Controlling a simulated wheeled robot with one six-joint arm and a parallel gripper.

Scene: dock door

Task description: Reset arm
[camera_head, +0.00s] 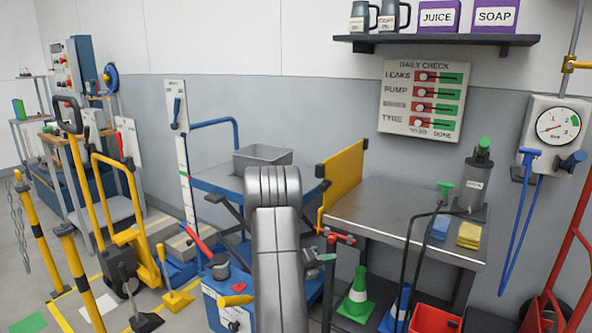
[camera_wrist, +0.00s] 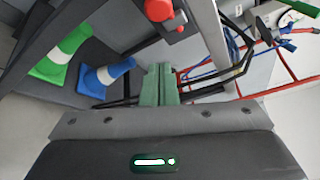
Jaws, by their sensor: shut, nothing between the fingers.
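My gripper (camera_wrist: 158,72) shows in the wrist view as two green-grey fingers side by side, shut with nothing between them. In the head view my grey arm rises in the lower middle, and a green-tipped part at its right, likely my gripper (camera_head: 326,257), is mostly hidden behind it. The gripper is beside the front left of the metal workbench (camera_head: 395,212), below its top. Whether it touches anything cannot be told.
A green cone (camera_head: 357,292) and a blue cone (camera_head: 395,308) stand under the bench, near a red bin (camera_head: 434,319). A red-handled fitting (camera_head: 337,236) is close to my arm. A blue lift cart (camera_head: 215,181) with a grey tray (camera_head: 262,157) stands behind it. Yellow posts (camera_head: 82,278) are left.

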